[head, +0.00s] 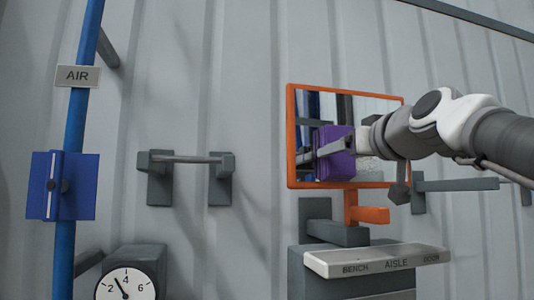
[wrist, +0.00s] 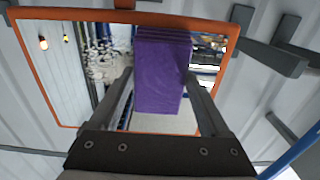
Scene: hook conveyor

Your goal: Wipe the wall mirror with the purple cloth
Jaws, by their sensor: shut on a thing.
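The wall mirror (head: 378,107) has an orange frame and hangs on the corrugated wall, right of centre in the head view. It fills much of the wrist view (wrist: 62,75). The purple cloth (head: 335,165) is a folded block in front of the mirror's lower left part. In the wrist view the cloth (wrist: 160,75) lies between the two fingers. My gripper (head: 332,150) is shut on the cloth and reaches in from the right. In the wrist view my gripper (wrist: 160,78) points at the mirror. I cannot tell whether the cloth touches the glass.
A sign shelf (head: 375,259) marked BENCH AISLE juts out below the mirror. A grey wall bar (head: 187,159) is left of it. A blue pipe (head: 75,130) with an AIR label and a gauge (head: 125,284) stand further left. Another grey bar (head: 455,185) is at right.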

